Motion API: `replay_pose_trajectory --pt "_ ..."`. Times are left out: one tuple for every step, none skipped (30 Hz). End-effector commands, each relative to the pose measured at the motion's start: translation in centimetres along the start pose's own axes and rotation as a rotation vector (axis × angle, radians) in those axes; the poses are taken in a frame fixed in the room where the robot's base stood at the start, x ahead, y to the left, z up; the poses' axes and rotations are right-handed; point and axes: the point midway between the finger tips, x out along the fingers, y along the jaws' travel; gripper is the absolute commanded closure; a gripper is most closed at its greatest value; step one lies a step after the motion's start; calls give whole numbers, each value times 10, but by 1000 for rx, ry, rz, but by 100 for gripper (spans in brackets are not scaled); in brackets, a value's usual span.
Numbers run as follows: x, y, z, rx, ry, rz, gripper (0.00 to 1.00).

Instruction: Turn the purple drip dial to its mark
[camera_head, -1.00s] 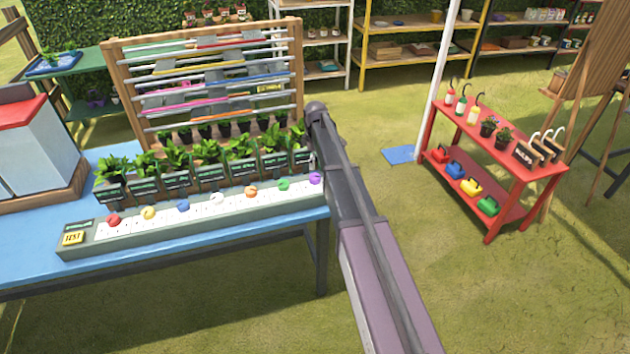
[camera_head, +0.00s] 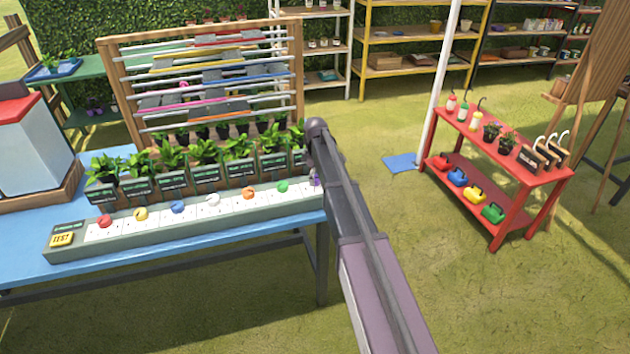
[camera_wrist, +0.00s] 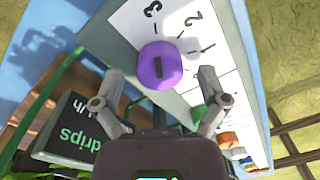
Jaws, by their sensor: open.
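The purple dial (camera_wrist: 160,52) sits on a white scale strip in the wrist view, with a short dark bar on its face. The printed numbers 3 and 2 show beyond it. In the head view the purple dial (camera_head: 316,179) is at the right end of the long dial panel (camera_head: 150,245), beside my arm and mostly hidden. A mark for its setting cannot be made out.
Red (camera_head: 104,221), yellow, blue, white, orange and green dials line the same panel, with a yellow TEST button (camera_head: 62,239) at its left end. Potted plants with dark signs stand close behind. A red cart (camera_head: 508,170) stands to the right across open grass.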

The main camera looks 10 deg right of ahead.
Motion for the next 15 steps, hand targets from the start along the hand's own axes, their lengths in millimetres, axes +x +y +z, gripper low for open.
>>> replay_pose_trajectory --pt "2 0 0 0 0 0 7" --pt "2 0 0 0 0 0 7" --pt "2 0 0 0 0 0 7" --pt "2 0 0 0 0 0 7" --pt "2 0 0 0 0 0 7" --pt "2 0 0 0 0 0 7" --pt "2 0 0 0 0 0 7" --pt "2 0 0 0 0 0 7" --pt "2 0 0 0 0 0 7" --pt "2 0 0 0 0 0 7" --pt "2 0 0 0 0 0 7" --pt "2 0 0 0 0 0 10" --pt "2 0 0 0 0 0 19" --pt "2 0 0 0 0 0 28" --pt "2 0 0 0 0 0 39"
